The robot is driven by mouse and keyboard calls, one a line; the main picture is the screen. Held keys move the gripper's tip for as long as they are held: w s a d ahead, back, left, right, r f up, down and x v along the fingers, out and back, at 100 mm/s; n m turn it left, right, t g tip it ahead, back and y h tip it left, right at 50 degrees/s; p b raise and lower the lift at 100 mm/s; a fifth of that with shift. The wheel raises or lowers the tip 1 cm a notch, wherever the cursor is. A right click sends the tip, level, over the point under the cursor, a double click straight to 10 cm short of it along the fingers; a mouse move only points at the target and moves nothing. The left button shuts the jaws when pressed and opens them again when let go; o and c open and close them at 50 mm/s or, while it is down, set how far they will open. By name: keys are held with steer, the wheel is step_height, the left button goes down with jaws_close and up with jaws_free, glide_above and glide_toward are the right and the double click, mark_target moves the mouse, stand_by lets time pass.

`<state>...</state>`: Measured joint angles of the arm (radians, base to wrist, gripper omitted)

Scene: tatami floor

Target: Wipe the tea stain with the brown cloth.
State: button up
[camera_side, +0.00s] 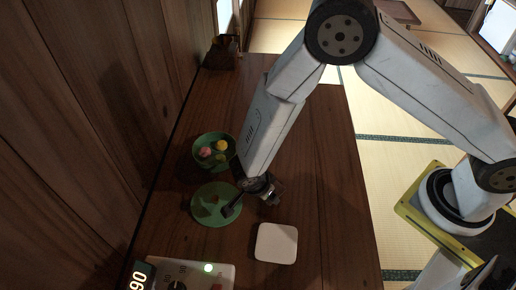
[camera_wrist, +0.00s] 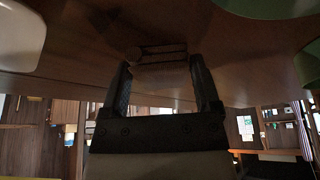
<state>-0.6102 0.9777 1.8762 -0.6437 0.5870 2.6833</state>
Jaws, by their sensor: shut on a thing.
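My gripper (camera_wrist: 160,68) shows from behind in the wrist view, its two dark fingers on either side of a brown folded piece that looks like the brown cloth (camera_wrist: 160,75). The cloth is close to the dark wooden table top, but I cannot tell whether it touches. In the side view my gripper (camera_side: 262,190) is low over the table, just right of the green plate (camera_side: 200,217). The cloth is not clear in that view. I cannot make out the tea stain in either view; the dark wood and my gripper may hide it.
A green bowl (camera_side: 200,140) with coloured balls stands behind the plate. A white square block (camera_side: 276,243) lies nearer the camera. A pale device with a dial (camera_side: 215,277) and a lit display (camera_side: 138,279) is at the front left. A wooden wall (camera_side: 90,110) bounds the left.

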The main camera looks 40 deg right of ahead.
mark_target(303, 198)
steer(key=shift+s+d, duration=3.3)
steer(key=shift+w+a, duration=3.5)
steer(key=shift+w+a+r, duration=0.1)
steer(key=shift+r, duration=4)
